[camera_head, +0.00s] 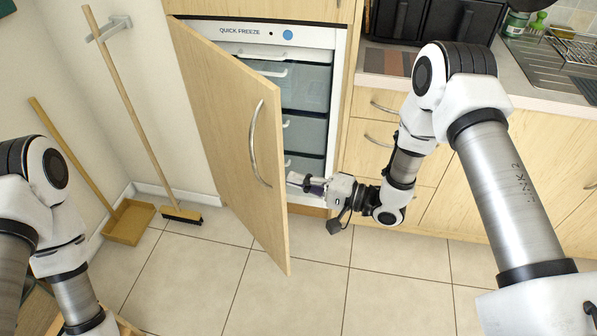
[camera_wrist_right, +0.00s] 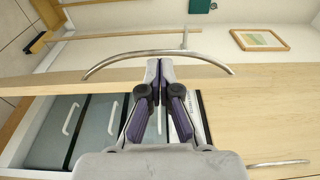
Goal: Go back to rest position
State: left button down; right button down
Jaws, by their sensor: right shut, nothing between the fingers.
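My right gripper (camera_head: 296,180) is shut and empty, just right of the free edge of the open wooden door (camera_head: 225,120), in front of the freezer (camera_head: 310,60). In the right wrist view, its closed fingers (camera_wrist_right: 160,66) overlap the door edge, with the curved metal door handle (camera_wrist_right: 155,54) just beyond the tips. I cannot tell whether the fingertips touch the door. My left arm shows at the lower left of the head view, but its gripper is out of the picture.
Freezer drawers (camera_head: 303,132) show behind the door. Wooden cabinets (camera_head: 470,205) and a counter with a sink (camera_head: 545,65) are at the right. A broom (camera_head: 182,214) and a dustpan (camera_head: 128,222) lean at the left wall. The tiled floor (camera_head: 330,290) in front is clear.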

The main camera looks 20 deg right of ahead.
jog(key=s+d+f+m+g+h, duration=0.1)
jog(key=s+f+g+h, duration=0.1)
jog(key=s+f+h, duration=0.35)
jog(key=s+d+f+g+h, duration=0.1)
jog(key=s+f+h, duration=0.2)
jog(key=s+f, duration=0.55)
jog(key=s+d+f+n+g+h, duration=0.3)
jog(key=s+d, duration=0.1)
jog(key=s, duration=0.3)
jog(key=s+d+f+n+g+h, duration=0.3)
jog(key=s+d+f+n+g, duration=0.1)
jog(key=s, duration=0.4)
jog(key=shift+d+n, duration=0.3)
jog(key=shift+d, duration=0.25)
jog(key=shift+h, duration=0.25)
